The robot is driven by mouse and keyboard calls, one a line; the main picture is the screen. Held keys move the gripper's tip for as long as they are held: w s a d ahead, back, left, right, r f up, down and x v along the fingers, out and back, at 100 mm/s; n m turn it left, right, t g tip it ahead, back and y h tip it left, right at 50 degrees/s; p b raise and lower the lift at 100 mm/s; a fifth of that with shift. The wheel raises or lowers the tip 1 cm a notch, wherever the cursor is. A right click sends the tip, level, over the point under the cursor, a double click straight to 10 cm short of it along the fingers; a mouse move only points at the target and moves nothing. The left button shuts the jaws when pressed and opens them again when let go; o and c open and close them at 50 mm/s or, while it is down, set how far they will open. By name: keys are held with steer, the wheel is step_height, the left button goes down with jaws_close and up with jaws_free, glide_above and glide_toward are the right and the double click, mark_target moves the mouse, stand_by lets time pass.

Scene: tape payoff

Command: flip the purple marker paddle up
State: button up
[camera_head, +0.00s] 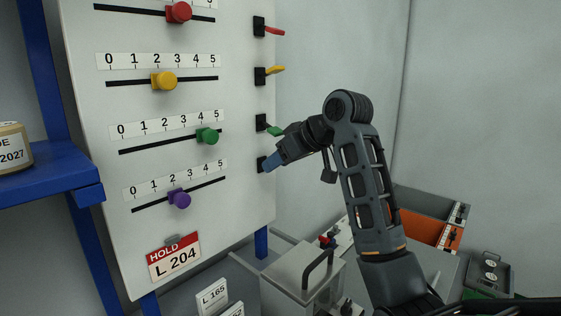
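A white board carries a column of black paddle mounts along its right edge. The lowest mount (261,165) is level with the purple slider row. My gripper (272,161) has its bluish tip right at this mount, reaching in from the right. The purple paddle itself is not visible; the gripper tip covers the place beside the mount. I cannot tell whether the tip touches it, or whether the fingers are open or shut. The purple slider knob (179,199) sits near the 2–3 marks on its scale.
Above are the green paddle (275,131), close to my gripper, the yellow paddle (275,69) and the red paddle (274,31). Below my arm stand a grey box with a black handle (317,272) and an orange bin (434,232). A blue shelf (50,173) is at left.

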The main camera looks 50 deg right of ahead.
steer(key=shift+o, duration=0.9)
steer(key=b+v, duration=0.1)
steer(key=v, duration=0.6)
steer(key=shift+s+r, duration=0.2)
steer(key=shift+s, duration=0.15)
